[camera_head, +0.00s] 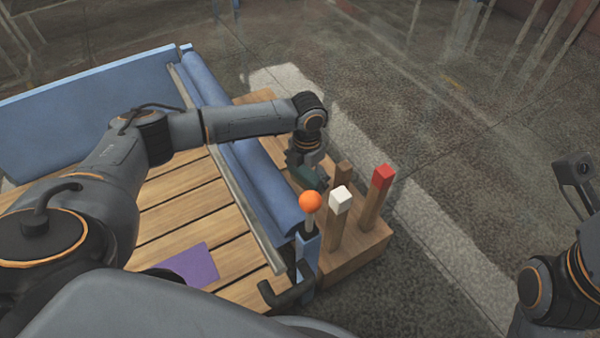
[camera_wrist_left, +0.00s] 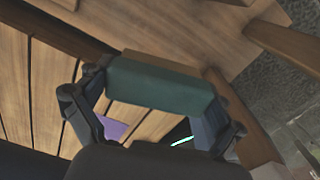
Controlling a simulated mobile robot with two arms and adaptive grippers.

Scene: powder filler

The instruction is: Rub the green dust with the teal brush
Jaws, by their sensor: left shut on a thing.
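My left gripper (camera_head: 312,180) is over the wooden block stand, beside the blue padded edge. In the left wrist view my left gripper (camera_wrist_left: 155,100) is shut on the teal brush (camera_wrist_left: 160,87), a dark teal block held crosswise between its fingers. In the head view the brush (camera_head: 312,177) is small and partly hidden by the gripper. No green dust shows clearly in the head view. A small bright green streak (camera_wrist_left: 182,141) shows below the brush in the left wrist view; I cannot tell whether it is dust.
The wooden stand (camera_head: 350,262) bears a white-topped post (camera_head: 340,198), a red-topped post (camera_head: 381,178) and a plain post. An orange ball (camera_head: 310,201) tops a blue post in front. A purple patch (camera_head: 190,265) lies on the wooden slats (camera_head: 190,217). Blue padding (camera_head: 240,140) runs alongside.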

